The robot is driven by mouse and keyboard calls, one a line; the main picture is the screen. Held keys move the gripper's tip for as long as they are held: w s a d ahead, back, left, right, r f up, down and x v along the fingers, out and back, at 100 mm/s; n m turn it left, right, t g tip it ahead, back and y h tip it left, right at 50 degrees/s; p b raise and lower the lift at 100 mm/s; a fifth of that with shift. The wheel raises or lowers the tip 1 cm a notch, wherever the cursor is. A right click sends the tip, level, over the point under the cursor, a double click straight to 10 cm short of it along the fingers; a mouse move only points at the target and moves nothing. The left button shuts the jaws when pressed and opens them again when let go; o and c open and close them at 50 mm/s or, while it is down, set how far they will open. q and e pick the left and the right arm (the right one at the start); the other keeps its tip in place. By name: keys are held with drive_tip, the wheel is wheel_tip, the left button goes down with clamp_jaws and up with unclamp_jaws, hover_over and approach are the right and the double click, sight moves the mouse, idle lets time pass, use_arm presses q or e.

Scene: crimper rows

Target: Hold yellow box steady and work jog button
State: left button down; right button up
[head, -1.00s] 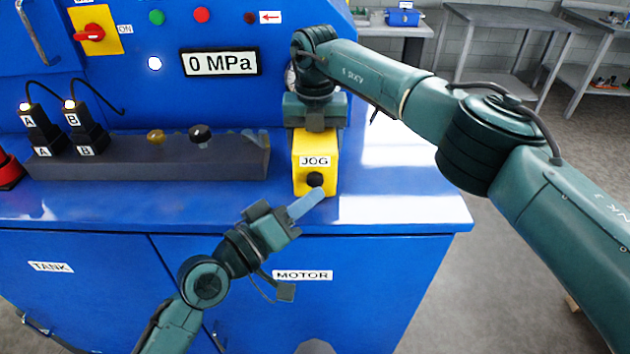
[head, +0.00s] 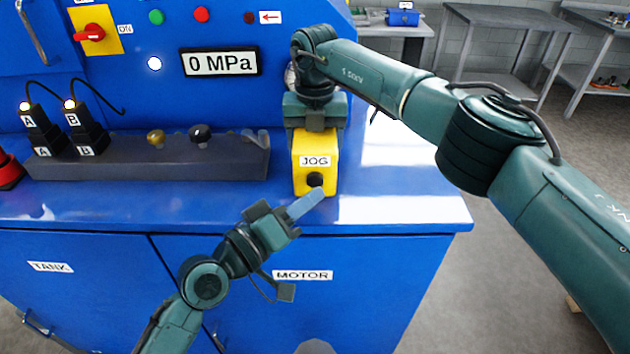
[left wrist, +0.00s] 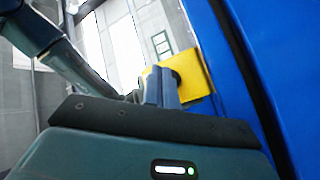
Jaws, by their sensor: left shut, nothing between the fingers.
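The yellow box (head: 302,180), labelled JOG, sits on the blue bench top near its front edge. Its round black jog button (head: 315,180) is on the side facing me. My left gripper (head: 318,192) is shut and empty, its blue-grey fingertips right at the button; whether they touch it is unclear. The left wrist view shows the shut fingers (left wrist: 162,88) in front of the yellow box (left wrist: 197,82), partly covering the dark button. My right gripper (head: 316,125) is at the back of the box from above; its fingertips are hidden, so its grip is not visible.
A grey manifold block (head: 215,160) with small levers lies left of the box. Behind stands the blue panel with a display (head: 221,62) reading 0 MPa. The bench top (head: 400,210) right of the box is clear. The bench front edge passes just behind my left gripper.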

use_arm(q)
drive_tip(key=shift+w, duration=0.1)
drive_tip(key=shift+w, duration=0.25)
drive_tip(key=shift+r, duration=0.1)
use_arm(e)
drive_tip(key=shift+s+r, duration=0.1)
